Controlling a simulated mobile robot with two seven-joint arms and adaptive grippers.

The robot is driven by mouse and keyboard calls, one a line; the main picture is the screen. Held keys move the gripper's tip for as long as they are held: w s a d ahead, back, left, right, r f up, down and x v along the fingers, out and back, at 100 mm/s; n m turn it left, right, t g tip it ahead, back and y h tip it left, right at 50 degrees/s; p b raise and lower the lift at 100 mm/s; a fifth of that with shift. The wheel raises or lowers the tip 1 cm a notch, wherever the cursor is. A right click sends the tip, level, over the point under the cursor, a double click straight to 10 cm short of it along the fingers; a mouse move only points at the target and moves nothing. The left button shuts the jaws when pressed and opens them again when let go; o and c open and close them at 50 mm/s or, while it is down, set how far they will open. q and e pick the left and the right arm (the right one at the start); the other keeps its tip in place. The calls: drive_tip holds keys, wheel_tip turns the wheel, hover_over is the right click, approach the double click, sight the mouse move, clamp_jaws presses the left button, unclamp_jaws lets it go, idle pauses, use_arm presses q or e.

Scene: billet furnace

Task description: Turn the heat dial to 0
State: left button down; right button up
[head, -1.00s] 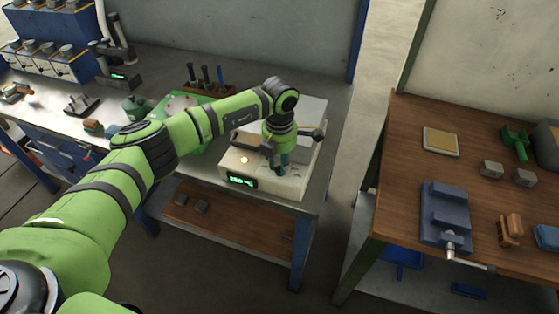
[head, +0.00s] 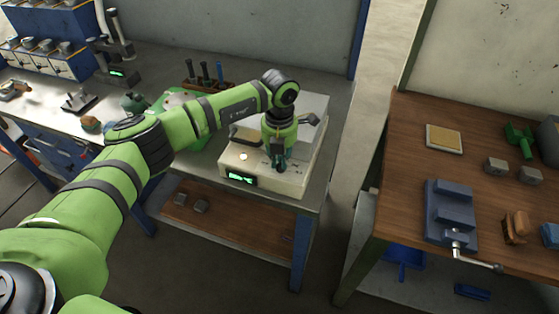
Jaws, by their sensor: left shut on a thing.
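The furnace (head: 255,171) is a cream box with a grey upper part, standing on a metal bench in the head view. Its front has a small green-lit display (head: 242,179), too small to read, and a glowing round light (head: 243,157). My left gripper (head: 279,167) points down at the furnace's top front, right of the light. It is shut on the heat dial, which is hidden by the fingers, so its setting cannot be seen. My right gripper is not in view.
Dark handles stand on both sides of my left wrist. Behind is a rack of tools (head: 207,86). A wooden bench (head: 400,200) with a blue vise (head: 449,212) stands at the right, across a floor gap. The lower shelf (head: 225,222) holds small grey blocks.

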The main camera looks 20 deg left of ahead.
sight(280, 164)
use_arm(q)
drive_tip(key=n+b, duration=0.1)
drive_tip(key=n, duration=0.3)
drive_tip(key=shift+f+n+b, duration=0.1)
drive_tip(key=shift+n+b, duration=0.3)
drive_tip(key=n+b, duration=0.1)
drive_tip(key=n, duration=0.4)
drive_tip(key=shift+s+b, duration=0.15)
drive_tip(key=shift+b, duration=0.2)
drive_tip(key=n+b, duration=0.1)
drive_tip(key=n, duration=0.3)
drive_tip(key=shift+d+n, duration=0.1)
drive_tip(key=shift+n, duration=0.3)
drive_tip(key=n, duration=0.4)
drive_tip(key=shift+b, duration=0.4)
drive_tip(key=shift+n, duration=0.4)
drive_tip(key=c, duration=1.2)
unclamp_jaws()
wheel_tip(280, 164, up, 12)
